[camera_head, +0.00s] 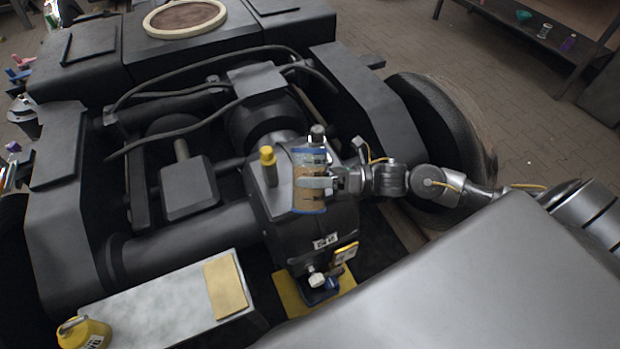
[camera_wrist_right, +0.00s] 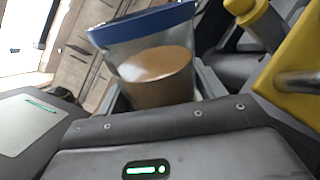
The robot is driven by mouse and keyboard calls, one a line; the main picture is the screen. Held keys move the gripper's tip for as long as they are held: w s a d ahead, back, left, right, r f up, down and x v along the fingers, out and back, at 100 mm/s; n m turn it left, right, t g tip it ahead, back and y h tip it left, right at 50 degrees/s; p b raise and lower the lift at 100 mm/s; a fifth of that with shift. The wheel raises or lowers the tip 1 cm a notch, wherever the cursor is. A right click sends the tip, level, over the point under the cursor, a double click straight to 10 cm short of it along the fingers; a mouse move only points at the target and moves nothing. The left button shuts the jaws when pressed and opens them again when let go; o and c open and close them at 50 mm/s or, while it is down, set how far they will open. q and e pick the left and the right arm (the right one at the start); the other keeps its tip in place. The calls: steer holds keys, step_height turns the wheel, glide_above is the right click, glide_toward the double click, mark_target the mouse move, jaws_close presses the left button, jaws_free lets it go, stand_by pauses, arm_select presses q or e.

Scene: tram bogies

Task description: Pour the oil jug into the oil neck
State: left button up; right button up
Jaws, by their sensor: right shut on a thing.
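The oil jug (camera_head: 309,200) is a clear vessel with a blue rim and brown oil in its lower part. It shows in the right wrist view (camera_wrist_right: 158,75), close to upright with a slight tilt. My right gripper (camera_head: 318,183) is shut on the jug and holds it in front of the dark gearbox housing (camera_head: 275,205). A short post with a yellow top (camera_head: 268,157) stands on the housing just left of the jug. A dark-capped fitting (camera_head: 317,133) shows behind the jug. I cannot tell which of them is the oil neck. My left gripper is out of view.
The bogie frame (camera_head: 60,175), axle tube (camera_head: 185,230) and a wheel (camera_head: 435,125) surround the housing. A grey box (camera_head: 170,305) and a yellow weight-like object (camera_head: 84,333) are at front left. A shelf (camera_head: 560,45) stands at back right, with open floor before it.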

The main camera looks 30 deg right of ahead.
steer(key=shift+f, duration=0.1)
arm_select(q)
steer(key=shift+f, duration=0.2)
arm_select(e)
steer(key=shift+f, duration=0.15)
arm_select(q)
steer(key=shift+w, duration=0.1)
arm_select(e)
steer(key=shift+f+m, duration=0.1)
steer(key=shift+m, duration=0.2)
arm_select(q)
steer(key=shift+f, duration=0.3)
arm_select(e)
steer(key=shift+s+f+m, duration=0.1)
steer(key=shift+f+m, duration=0.1)
steer(key=shift+m, duration=0.1)
steer(key=shift+f, duration=0.2)
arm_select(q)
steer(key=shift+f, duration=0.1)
arm_select(e)
steer(key=shift+a+f+m, duration=0.1)
steer(key=shift+f+m, duration=0.1)
steer(key=shift+m, duration=0.1)
steer(key=shift+p, duration=0.3)
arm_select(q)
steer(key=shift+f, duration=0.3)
